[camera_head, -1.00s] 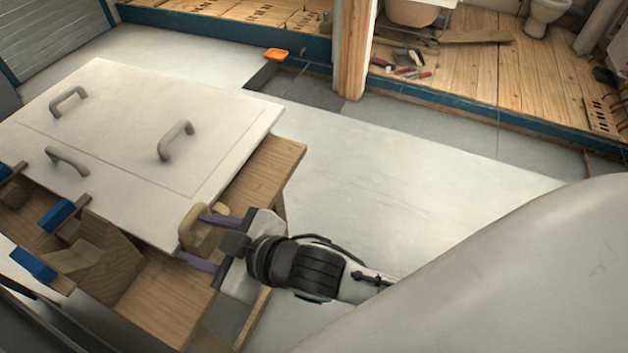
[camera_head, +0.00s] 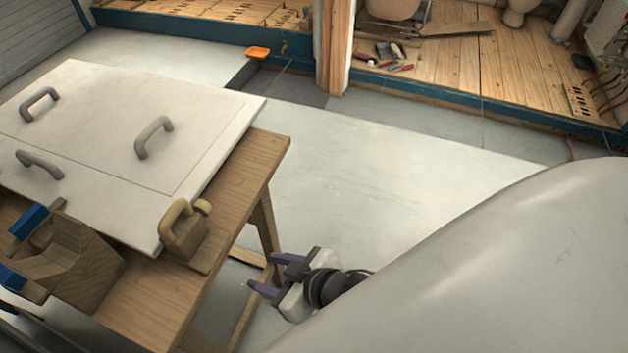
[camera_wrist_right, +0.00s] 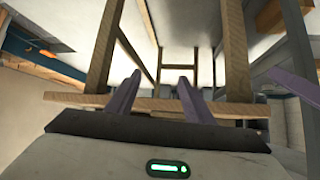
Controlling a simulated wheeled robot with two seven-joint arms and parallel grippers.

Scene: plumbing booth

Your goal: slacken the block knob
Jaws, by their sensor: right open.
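A small wooden block (camera_head: 192,243) sits at the right front corner of the white panel, on the wooden bench. A tan looped handle (camera_head: 172,226) stands on its left side, and a small rounded tan knob (camera_head: 203,206) shows at its top. My right gripper (camera_head: 262,271) is open and empty, off the bench's right edge, to the right of and below the block in the picture, touching neither block nor knob. In the right wrist view its two purple fingers (camera_wrist_right: 160,88) are spread with nothing between them. My left gripper is not in view.
The white panel (camera_head: 95,150) with grey handles lies on the bench (camera_head: 245,170). A larger wooden block (camera_head: 75,255) with blue parts is at the left front. Bench legs (camera_wrist_right: 235,50) rise close ahead in the right wrist view. Floor right of the bench is open.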

